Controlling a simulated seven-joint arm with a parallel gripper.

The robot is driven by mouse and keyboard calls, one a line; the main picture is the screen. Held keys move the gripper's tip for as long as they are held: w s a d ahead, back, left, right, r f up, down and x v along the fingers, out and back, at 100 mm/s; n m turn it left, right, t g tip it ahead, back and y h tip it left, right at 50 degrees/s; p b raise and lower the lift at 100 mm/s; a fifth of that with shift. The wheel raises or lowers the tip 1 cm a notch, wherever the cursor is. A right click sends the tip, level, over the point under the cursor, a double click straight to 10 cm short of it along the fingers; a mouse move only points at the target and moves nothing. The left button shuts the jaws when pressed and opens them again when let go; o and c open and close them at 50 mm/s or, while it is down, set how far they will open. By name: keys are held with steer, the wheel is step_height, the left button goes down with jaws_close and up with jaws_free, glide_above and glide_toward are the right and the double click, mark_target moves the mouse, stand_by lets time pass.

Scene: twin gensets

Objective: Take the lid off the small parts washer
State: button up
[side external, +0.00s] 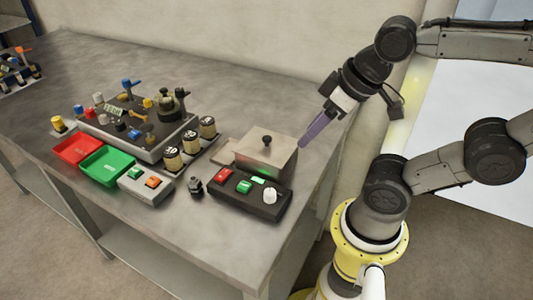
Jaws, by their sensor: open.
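The small parts washer (283,176) is a metal box on the right part of the bench. My gripper (304,143) comes down from the upper right with purple fingers. The fingertips appear near the lid's right edge in the picture, apart from the knob. I cannot tell how high they are above the lid. The gap between the fingers is hard to see from this side. Nothing shows between them.
A black control box (250,196) with red and green buttons and a white knob stands in front of the washer. Dark canisters (190,143), a genset panel (140,130), red (78,149) and green (106,165) trays, and a grey button box (145,184) lie left.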

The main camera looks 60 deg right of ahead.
stand_by(0.4)
steer(key=shift+o, duration=1)
step_height(320, 180, up, 5)
steer(key=m+g+h, duration=0.1)
steer(key=m+g, duration=0.4)
steer(key=m, duration=1.1)
glide_above(267, 137)
steer(key=a, duration=0.2)
steer(key=f, duration=0.4)
steer(key=d+f, duration=0.1)
steer(key=f, duration=0.8)
steer(key=shift+d, duration=0.35)
steer(key=shift+r, duration=0.15)
jaws_close()
